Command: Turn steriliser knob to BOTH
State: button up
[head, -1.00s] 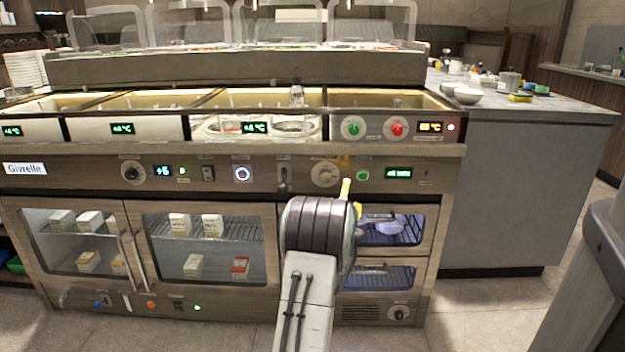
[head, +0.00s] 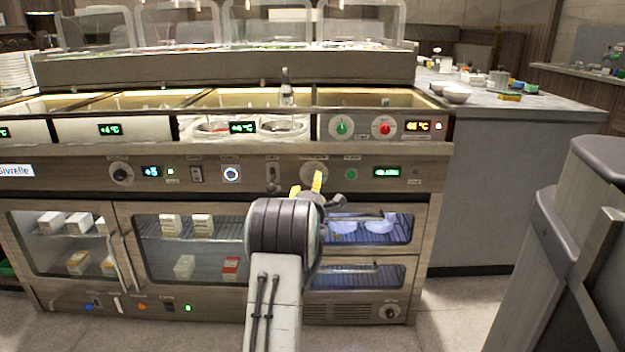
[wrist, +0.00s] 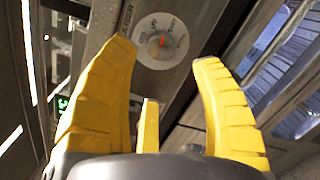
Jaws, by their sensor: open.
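The steriliser knob (wrist: 160,45) shows in the wrist view as a round dial with a red pointer mark on a pale plate. In the head view the knob (head: 314,168) sits on the wooden control panel, partly behind a yellow fingertip. My gripper (head: 307,187) is just in front of and below it. In the wrist view my gripper (wrist: 163,54) has its two yellow fingers spread wide and empty, with the knob beyond and between the tips, apparently apart from them.
A green button (head: 351,174) and a green display (head: 386,172) are right of the knob; a lever switch (head: 272,178) is to its left. Below is the lit steriliser compartment (head: 390,230) with bowls. A grey counter (head: 520,180) stands at the right.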

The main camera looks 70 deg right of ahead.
jog(key=w+d+n+b, duration=0.1)
jog(key=d+n, duration=0.1)
jog(key=d, duration=0.5)
jog(key=shift+w, duration=0.35)
dwell(0.4)
dwell(0.3)
jog(key=shift+r, duration=0.1)
grip_shut()
dwell(0.3)
